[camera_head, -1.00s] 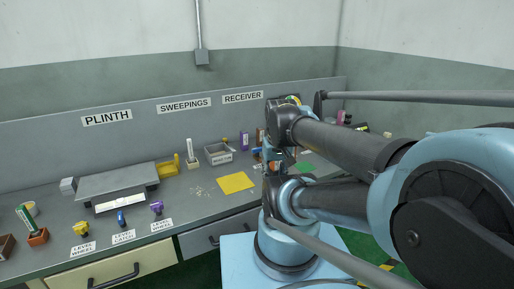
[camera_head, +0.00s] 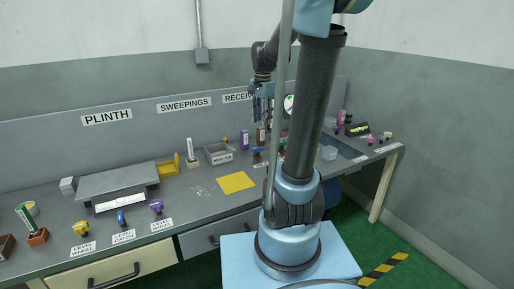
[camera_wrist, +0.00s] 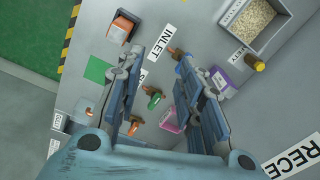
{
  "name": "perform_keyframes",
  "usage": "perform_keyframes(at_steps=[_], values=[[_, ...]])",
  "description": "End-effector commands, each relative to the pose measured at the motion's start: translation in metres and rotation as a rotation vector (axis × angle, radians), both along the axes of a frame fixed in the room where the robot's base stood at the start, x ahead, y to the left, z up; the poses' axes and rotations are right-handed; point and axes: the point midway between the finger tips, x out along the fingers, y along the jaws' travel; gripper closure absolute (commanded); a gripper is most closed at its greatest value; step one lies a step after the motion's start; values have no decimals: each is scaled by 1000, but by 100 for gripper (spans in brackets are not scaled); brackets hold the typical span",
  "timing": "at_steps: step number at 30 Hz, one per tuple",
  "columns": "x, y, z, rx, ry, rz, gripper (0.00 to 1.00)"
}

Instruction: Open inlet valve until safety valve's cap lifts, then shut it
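My gripper (camera_head: 262,118) hangs above the back of the bench, fingers pointing down, near the RECEIVER sign in the head view. In the wrist view my gripper (camera_wrist: 160,62) is open, with nothing between its fingers. The INLET label (camera_wrist: 175,15) lies beyond the fingertips. A small orange-brown fitting (camera_wrist: 178,53) beside that label may be the inlet valve. A green fitting (camera_wrist: 153,98) shows between the fingers, with an orange piece (camera_wrist: 135,123) nearby. Another label, starting with S, is mostly hidden by the left finger. I cannot identify the safety valve's cap or tell its state.
A grey bin (camera_wrist: 278,18) of grains, a purple box (camera_wrist: 223,82) and a yellow-topped item (camera_wrist: 256,65) stand right of my fingers. An orange-topped box (camera_wrist: 122,28) is at upper left. A dial gauge (camera_head: 289,104) stands behind my arm. The yellow mat (camera_head: 236,182) is clear.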

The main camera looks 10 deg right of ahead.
Motion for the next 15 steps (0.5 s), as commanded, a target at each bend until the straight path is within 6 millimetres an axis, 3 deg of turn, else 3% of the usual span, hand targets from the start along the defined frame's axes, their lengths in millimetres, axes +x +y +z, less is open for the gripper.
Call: perform_keyframes(at_steps=[1,6,9,15], values=[[17,0,1,2,7,-42,66],[61,-1,-1,6,29,-187,66],[80,-1,-3,8,39,-251,66],[99,-1,-7,8,48,-316,66]])
